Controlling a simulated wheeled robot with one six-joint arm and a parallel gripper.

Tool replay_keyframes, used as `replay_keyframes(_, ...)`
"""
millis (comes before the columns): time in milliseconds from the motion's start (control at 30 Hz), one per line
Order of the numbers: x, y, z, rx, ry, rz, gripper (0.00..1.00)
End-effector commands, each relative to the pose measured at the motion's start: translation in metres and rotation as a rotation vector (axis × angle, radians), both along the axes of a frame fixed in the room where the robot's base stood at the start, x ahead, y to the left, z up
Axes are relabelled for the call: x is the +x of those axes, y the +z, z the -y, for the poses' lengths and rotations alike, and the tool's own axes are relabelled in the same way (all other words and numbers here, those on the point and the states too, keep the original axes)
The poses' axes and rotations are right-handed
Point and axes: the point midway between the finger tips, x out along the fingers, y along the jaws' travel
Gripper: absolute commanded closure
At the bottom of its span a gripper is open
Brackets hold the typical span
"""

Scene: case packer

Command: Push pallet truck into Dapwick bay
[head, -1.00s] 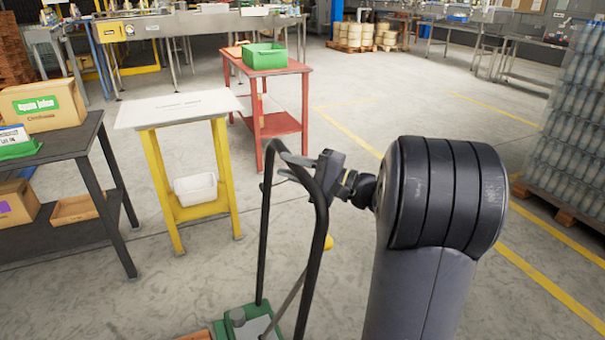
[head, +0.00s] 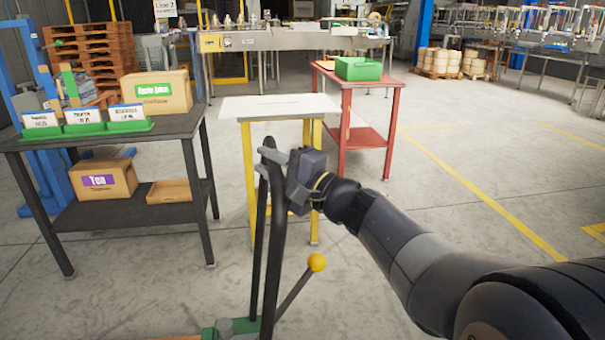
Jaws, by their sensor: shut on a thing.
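The pallet truck's black loop handle (head: 273,255) stands upright near the picture's middle. Its green base (head: 215,330) shows at the bottom edge, with a lever ending in a yellow knob (head: 317,262) beside the handle. The rest of the truck is cut off below. My gripper (head: 272,166) is shut on the handle near its top, reaching in from the right. No sign reading Dapwick is legible. Yellow floor lines (head: 485,200) run across the floor on the right, and I cannot tell which bay they mark.
A dark table (head: 170,138) with boxes and label cards stands on the left. A yellow-legged stand (head: 250,185) is just behind the handle, and a red table (head: 372,84) with a green bin (head: 358,69) stands beyond. Open floor lies to the right.

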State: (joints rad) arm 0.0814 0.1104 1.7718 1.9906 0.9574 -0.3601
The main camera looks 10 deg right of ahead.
Motion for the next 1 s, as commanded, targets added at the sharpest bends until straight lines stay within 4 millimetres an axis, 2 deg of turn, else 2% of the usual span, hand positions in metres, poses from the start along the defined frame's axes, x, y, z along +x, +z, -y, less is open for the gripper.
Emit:
replay_keyframes(33,0.0,-0.01,-0.01,-0.008,0.003,-0.009,1.0)
replay_keyframes(300,0.001,-0.008,-0.032,-0.008,-0.001,-0.012,1.0)
replay_keyframes(733,0.002,-0.007,-0.034,-0.008,-0.005,-0.013,1.0)
replay_keyframes(767,0.002,-0.007,-0.034,-0.008,-0.005,-0.013,0.74)
replay_keyframes(1000,0.001,-0.004,-0.034,-0.004,-0.004,-0.008,0.55)
